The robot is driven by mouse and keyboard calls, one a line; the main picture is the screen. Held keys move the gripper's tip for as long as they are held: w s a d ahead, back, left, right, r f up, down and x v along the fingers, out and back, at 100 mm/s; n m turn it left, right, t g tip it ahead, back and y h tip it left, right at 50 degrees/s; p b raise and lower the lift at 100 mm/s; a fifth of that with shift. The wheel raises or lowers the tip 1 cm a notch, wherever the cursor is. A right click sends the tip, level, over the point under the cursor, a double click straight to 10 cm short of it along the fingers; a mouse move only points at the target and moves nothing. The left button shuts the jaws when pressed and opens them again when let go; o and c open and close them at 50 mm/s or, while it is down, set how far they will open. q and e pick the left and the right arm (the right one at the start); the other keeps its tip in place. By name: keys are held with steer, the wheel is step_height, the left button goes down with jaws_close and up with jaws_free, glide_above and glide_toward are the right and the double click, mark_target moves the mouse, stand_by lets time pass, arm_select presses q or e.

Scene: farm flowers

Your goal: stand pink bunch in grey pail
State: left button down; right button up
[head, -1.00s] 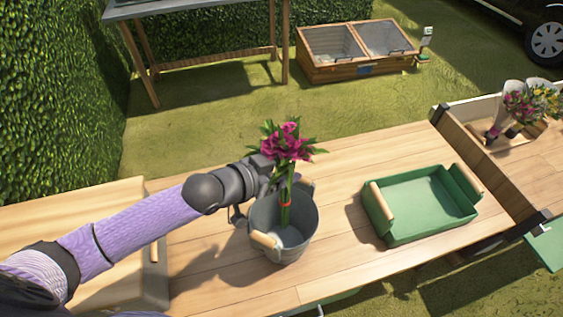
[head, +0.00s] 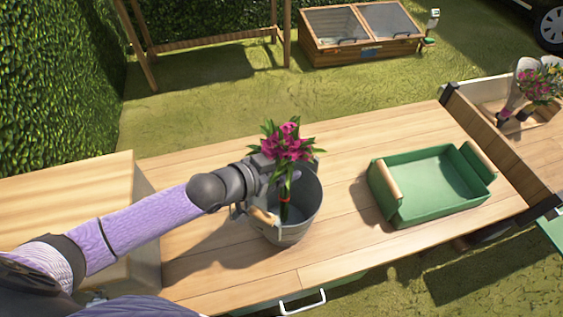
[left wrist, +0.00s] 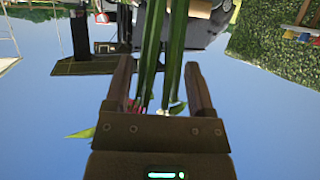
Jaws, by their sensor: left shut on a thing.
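The pink bunch (head: 288,144) has magenta flowers, green leaves and a red band around its stems. It stands upright with its stems down inside the grey pail (head: 292,232), a metal pail with a wooden handle grip. Whether the stem ends touch the pail's bottom is hidden. My left gripper (head: 270,170) is at the left rim of the pail, shut on the stems just below the flowers. In the left wrist view, the green stems (left wrist: 165,55) run between the two fingers (left wrist: 160,92). My right gripper is not in view.
A green tray (head: 420,213) with wooden handles stands right of the pail on the wooden table (head: 340,255). A wooden crate (head: 490,128) with other flowers is at the far right. A wooden board or box (head: 75,205) lies at the left. Bare tabletop separates pail and tray.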

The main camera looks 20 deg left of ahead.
arm_select(q)
steer(key=shift+w+f, duration=0.15)
steer(key=shift+w, duration=0.05)
jaws_free()
steer(key=p+v, duration=0.4)
steer(key=v, duration=0.6)
stand_by(0.5)
